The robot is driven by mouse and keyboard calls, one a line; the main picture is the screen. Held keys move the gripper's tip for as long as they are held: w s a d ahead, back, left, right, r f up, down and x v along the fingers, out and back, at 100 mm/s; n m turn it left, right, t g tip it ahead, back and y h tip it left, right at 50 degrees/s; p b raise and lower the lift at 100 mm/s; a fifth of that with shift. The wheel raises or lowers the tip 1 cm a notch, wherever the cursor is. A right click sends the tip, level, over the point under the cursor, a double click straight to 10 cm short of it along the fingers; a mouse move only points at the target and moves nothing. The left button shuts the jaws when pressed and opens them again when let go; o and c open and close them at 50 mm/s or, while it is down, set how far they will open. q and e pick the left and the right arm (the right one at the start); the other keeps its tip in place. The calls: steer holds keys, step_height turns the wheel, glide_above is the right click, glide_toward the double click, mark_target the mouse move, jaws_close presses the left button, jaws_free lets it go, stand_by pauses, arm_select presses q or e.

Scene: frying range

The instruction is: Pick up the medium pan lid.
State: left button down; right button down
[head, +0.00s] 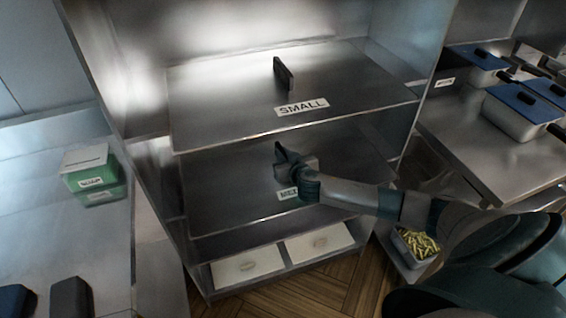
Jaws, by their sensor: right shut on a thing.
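The medium pan lid (225,187) is a flat grey metal sheet lying on the middle level of the steel rack. A label on it is partly hidden by my right arm, and only its first letters show. My right gripper (283,160) reaches in from the right and is shut on the lid's dark upright handle, which it mostly hides. The lid looks level; I cannot tell whether it is clear of the shelf. My left gripper is not in view.
Above is the sheet labelled SMALL (215,95) with a black handle. Below are two pale panels (247,267). Green boxes (93,180) stand on the left counter. Blue-lidded pans (520,110) stand on the right counter. A fries container (415,245) is beside my right arm.

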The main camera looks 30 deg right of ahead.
mark_target(283, 152)
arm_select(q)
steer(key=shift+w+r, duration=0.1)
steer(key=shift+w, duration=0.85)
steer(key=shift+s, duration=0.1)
